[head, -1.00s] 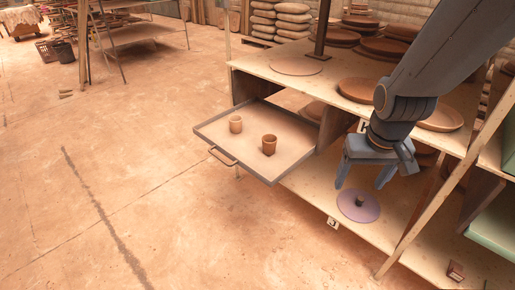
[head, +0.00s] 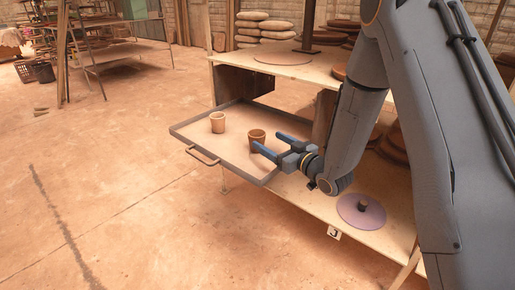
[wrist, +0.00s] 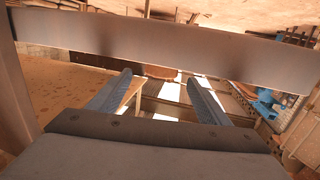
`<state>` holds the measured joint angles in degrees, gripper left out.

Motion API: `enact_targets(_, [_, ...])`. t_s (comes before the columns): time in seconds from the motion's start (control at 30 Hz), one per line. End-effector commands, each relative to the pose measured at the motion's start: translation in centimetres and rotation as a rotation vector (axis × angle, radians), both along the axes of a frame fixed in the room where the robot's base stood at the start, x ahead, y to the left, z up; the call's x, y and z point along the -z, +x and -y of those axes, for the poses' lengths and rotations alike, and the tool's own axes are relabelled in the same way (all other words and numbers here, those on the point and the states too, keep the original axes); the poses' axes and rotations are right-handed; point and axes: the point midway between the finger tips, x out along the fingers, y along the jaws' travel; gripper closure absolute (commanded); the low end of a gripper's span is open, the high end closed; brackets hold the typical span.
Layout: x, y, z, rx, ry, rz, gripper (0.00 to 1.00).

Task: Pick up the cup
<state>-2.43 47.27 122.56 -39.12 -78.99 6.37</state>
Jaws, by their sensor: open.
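Two small cups stand upright in a pulled-out drawer in the head view. The lighter tan cup (head: 217,123) is on the left. The darker brown cup (head: 256,136) is to its right, nearer my gripper. My gripper (head: 267,141) is open and points left over the right part of the drawer (head: 185,134). Its nearer fingertip overlaps the lower right of the brown cup in the picture; I cannot tell whether they touch. Nothing is held. In the wrist view the two fingers (wrist: 158,82) are spread apart, and I cannot make out either cup between them.
The drawer has a raised dark rim and a front handle (head: 203,156). Above it is a wooden tabletop (head: 270,72); a lower shelf holds a purple disc (head: 361,211) with a dark knob. A wide band (wrist: 160,45) crosses the wrist view.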

Motion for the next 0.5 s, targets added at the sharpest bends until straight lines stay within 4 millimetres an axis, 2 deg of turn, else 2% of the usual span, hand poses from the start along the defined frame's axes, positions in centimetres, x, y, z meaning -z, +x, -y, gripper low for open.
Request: enact_targets(0.5, [0.0,4.3,-4.2,-0.002,0.003,0.004,0.29])
